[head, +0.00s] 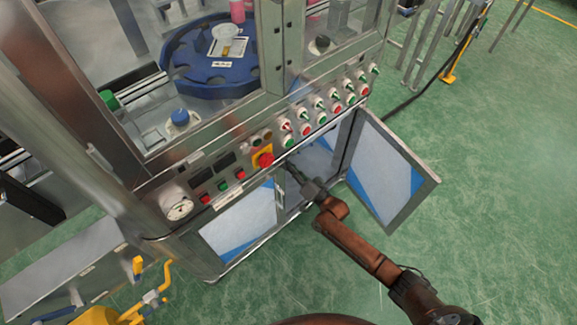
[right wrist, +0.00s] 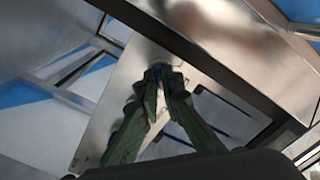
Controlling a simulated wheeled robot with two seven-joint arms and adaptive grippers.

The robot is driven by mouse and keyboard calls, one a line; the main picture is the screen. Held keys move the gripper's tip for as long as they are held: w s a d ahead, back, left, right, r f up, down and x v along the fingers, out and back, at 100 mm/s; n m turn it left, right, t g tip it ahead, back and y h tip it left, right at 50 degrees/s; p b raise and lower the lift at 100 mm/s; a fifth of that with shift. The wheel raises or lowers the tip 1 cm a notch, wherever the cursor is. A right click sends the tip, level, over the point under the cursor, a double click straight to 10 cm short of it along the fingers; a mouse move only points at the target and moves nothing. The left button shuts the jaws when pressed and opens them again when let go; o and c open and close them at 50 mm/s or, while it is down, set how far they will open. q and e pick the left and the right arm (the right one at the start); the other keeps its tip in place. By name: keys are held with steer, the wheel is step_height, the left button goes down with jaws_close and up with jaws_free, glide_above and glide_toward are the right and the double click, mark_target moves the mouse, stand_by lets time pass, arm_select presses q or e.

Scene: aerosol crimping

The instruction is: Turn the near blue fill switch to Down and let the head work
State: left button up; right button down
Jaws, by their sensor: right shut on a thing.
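My right gripper (head: 294,170) reaches into the open lower cabinet of the machine, below the button panel. In the right wrist view its green-lit fingers (right wrist: 157,80) are closed together at the tips on a small dark bluish part (right wrist: 157,68), which looks like the blue fill switch. The part stands out from a bare metal plate (right wrist: 125,85). The fingers mostly cover it, so I cannot tell its position. In the head view the cabinet edge and my gripper hide the switch. My left gripper is not in view.
The cabinet door (head: 388,170) stands open at right. A metal beam (right wrist: 190,45) crosses just above my gripper in the wrist view. The panel above carries a red emergency stop (head: 264,159) and several red and green switches. A blue turntable (head: 215,75) sits behind glass.

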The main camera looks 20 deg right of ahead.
steer(key=shift+m, duration=0.3)
steer(key=c, duration=2.1)
jaws_free()
steer(key=v, duration=1.2)
